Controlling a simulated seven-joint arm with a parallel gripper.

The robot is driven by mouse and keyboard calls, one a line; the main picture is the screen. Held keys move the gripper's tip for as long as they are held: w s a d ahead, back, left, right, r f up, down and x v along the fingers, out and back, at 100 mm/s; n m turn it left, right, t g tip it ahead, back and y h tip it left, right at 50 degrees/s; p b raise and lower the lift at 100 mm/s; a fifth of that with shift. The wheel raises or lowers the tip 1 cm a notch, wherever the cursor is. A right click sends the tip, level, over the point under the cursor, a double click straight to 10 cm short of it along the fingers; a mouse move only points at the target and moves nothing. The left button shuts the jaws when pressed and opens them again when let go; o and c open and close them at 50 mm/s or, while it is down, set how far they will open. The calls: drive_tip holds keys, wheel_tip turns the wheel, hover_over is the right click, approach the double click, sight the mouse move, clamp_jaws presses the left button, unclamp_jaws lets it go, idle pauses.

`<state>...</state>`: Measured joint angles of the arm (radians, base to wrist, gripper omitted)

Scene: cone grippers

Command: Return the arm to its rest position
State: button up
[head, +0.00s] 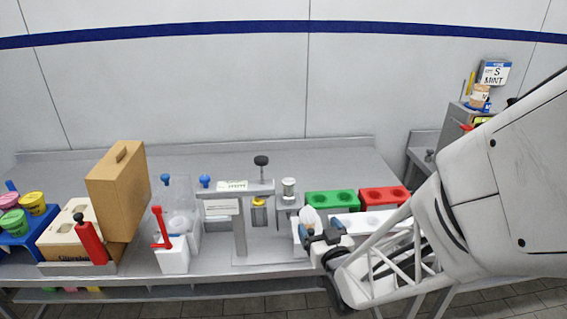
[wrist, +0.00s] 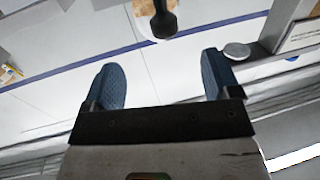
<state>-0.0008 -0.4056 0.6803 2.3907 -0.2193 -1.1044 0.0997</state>
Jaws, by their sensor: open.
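My arm comes in from the right in the head view. My gripper (head: 321,229) is over the front of the metal counter (head: 350,170), beside the right end of the grey dispenser stand (head: 239,235). In the wrist view my gripper (wrist: 162,75) has its two blue finger pads wide apart, with nothing between them. A black knob (wrist: 163,22) shows beyond the fingers, apart from them. In the head view a pale rounded thing (head: 310,216) lies just behind the fingers; I cannot tell if they touch.
A white bin with a red handle (head: 172,258), a tan case (head: 118,190) and a blue tray of tubs (head: 35,232) stand left.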

drive_tip(key=s+d+r+g+h, duration=0.1)
drive_tip(key=s+r+g, duration=0.3)
drive_tip(key=s, duration=0.3)
drive_tip(key=s+d+r+m+g+h, duration=0.1)
drive_tip(key=s+r+g, duration=0.3)
drive_tip(key=s+g, duration=0.2)
drive_tip(key=s+d+r+m+g+h, duration=0.1)
drive_tip(key=s+r+g, duration=0.3)
drive_tip(key=s, duration=0.4)
drive_tip(key=shift+s+d+r+g+h, duration=0.2)
drive_tip(key=shift+d+r+g+h, duration=0.1)
drive_tip(key=shift+d+g, duration=0.2)
